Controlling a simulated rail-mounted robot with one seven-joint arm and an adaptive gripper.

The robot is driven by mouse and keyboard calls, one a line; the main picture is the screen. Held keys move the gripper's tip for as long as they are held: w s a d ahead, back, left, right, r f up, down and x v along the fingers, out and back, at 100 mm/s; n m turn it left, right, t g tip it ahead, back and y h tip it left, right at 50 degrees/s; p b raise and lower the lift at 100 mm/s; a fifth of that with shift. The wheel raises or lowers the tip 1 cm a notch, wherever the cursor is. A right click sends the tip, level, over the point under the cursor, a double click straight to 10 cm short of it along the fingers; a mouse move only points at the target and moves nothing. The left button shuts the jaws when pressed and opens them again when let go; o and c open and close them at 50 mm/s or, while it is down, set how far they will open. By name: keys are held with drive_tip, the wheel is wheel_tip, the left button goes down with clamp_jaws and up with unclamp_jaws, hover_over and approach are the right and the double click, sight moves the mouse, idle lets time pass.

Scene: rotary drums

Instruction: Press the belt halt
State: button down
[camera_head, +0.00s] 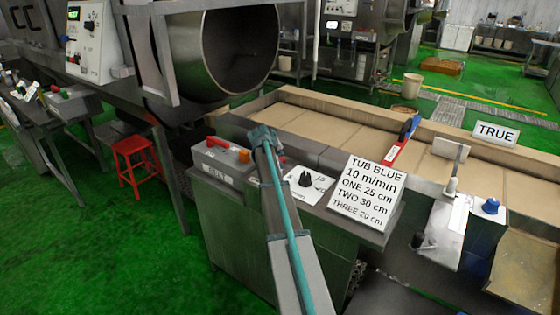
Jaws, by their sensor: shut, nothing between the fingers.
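A grey control box (215,171) sits on the near end of the bench beside the belt. It carries a red control (218,143) and an orange button (244,156). A panel with a black knob (305,180) lies to its right. A blue button (490,206) stands on a separate box further right. No readable label tells me which control is the belt halt. My gripper (264,136), at the far end of my teal and grey arm, is shut and empty. It appears just right of the orange button; whether it touches anything I cannot tell.
The tan belt (330,133) runs behind the controls, with a red and blue object (404,143) over it. A white sign (367,190) stands right of the knob; another reads TRUE (495,132). A steel drum (235,50) is behind left; a red stool (132,162) stands left.

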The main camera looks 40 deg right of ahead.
drive_tip(key=shift+f, duration=0.15)
idle(0.4)
drive_tip(key=shift+f+b, duration=0.3)
drive_tip(key=shift+b, duration=0.05)
drive_tip(key=shift+f+b, duration=0.35)
drive_tip(key=shift+f, duration=0.15)
idle(0.8)
drive_tip(key=shift+r, duration=0.1)
drive_tip(key=shift+r+p, duration=0.35)
drive_tip(key=shift+r, duration=0.5)
drive_tip(key=shift+r+p, duration=1)
drive_tip(key=shift+r, duration=1.5)
